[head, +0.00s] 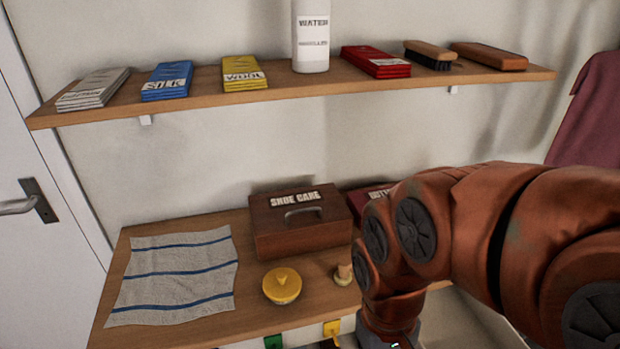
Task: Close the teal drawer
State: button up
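The front edge of a wooden counter (190,330) shows at the bottom, with a pale front below it. A green tab (273,342) and a yellow tab (331,328) hang there; the drawers they may belong to are cut off by the frame. I cannot make out a teal drawer. A pale, edged surface (490,318) at the lower right, beside my arm, may be part of an open drawer; its colour does not read as teal. My reddish-brown arm reaches down to the bottom edge. My gripper's fingers are out of the picture.
On the counter are a striped towel (178,275), a brown SHOE CARE box (300,235), a yellow round tin (282,286), a small wooden-topped item (344,274) and a dark red box (357,200). A shelf (290,87) above holds packets, a bottle and brushes.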

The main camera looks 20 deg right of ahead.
aim_at(451, 318)
jog(key=u, duration=1.45)
jog(key=k, duration=1.3)
jog(key=z, duration=2.8)
jog(key=k, duration=0.9)
jog(key=u, duration=1.45)
